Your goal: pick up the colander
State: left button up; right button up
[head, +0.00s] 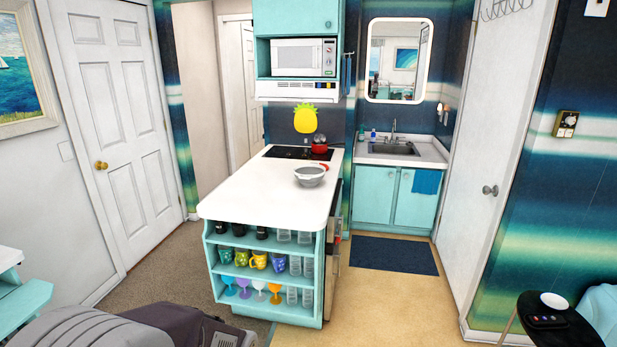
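A light grey bowl-shaped vessel, which looks like the colander (309,177), sits upright on the white countertop (262,196) of the kitchen island, towards its right edge. A small red thing shows at its far right rim; I cannot tell if it touches. Neither of my grippers is in the head view.
Open shelves (263,240) with mugs and glasses face me below the counter. Tan floor (385,300) is open to the right. A small black table (547,325) stands at lower right.

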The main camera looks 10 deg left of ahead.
aim_at(309, 176)
jog(key=i+j, duration=0.25)
jog(key=j, duration=0.2)
jog(key=i+j, duration=0.3)
jog(key=j, duration=0.15)
jog(key=i+j, duration=0.25)
jog(key=j, duration=0.2)
jog(key=i+j+u, duration=0.1)
jog(key=i+j, duration=0.15)
jog(key=j, duration=0.2)
